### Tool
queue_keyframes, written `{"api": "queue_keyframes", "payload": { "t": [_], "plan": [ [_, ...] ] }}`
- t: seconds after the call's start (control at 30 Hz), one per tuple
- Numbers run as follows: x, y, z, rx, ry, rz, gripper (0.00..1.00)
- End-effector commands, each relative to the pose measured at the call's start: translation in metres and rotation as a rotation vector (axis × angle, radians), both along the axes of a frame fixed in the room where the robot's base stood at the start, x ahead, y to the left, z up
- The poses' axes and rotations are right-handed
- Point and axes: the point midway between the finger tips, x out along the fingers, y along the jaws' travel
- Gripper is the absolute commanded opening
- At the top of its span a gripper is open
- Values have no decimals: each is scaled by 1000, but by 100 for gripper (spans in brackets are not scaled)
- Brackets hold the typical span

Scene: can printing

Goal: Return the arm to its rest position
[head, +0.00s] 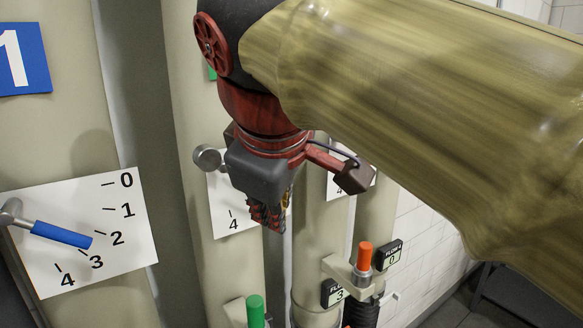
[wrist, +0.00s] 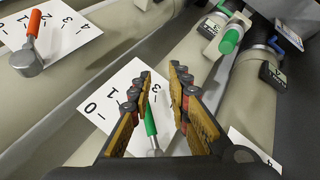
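My gripper (head: 268,222) hangs pointing down below my red wrist in the head view, in front of the pipes. In the wrist view its two fingers (wrist: 162,74) are apart, with nothing between the tips. A green lever (wrist: 150,121) on a white dial card (wrist: 118,88) shows beyond the fingers, seen through the gap; I cannot tell how far it is from them. My arm reaches in from the upper right of the head view and covers much of the scene there.
At left are a blue lever (head: 62,235) on a numbered card (head: 125,236) and a blue sign (head: 22,60). Below my gripper stand a green knob (head: 255,311) and an orange knob (head: 364,257) with small displays. A red-orange lever (wrist: 33,24) shows in the wrist view.

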Motion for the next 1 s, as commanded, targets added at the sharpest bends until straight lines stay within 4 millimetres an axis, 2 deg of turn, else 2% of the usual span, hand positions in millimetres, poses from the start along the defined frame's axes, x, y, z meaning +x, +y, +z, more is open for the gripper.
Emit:
{"api": "queue_keyframes", "payload": {
  "t": [0.03,0.17,0.2,0.37,0.57,0.7,0.8,0.9,1.0],
  "plan": [
    [0,-2,-29,32,20,-24,18],
    [-3,-11,-108,145,76,-119,18],
    [-5,-16,-134,181,93,-155,18],
    [-17,-45,-229,309,155,-309,18],
    [-43,-94,-354,449,212,-533,18],
    [-70,-133,-440,517,234,-686,18],
    [-93,-160,-495,540,244,-787,18],
    [-106,-184,-527,555,228,-866,18],
    [-108,-199,-533,575,191,-912,18]
  ]
}}
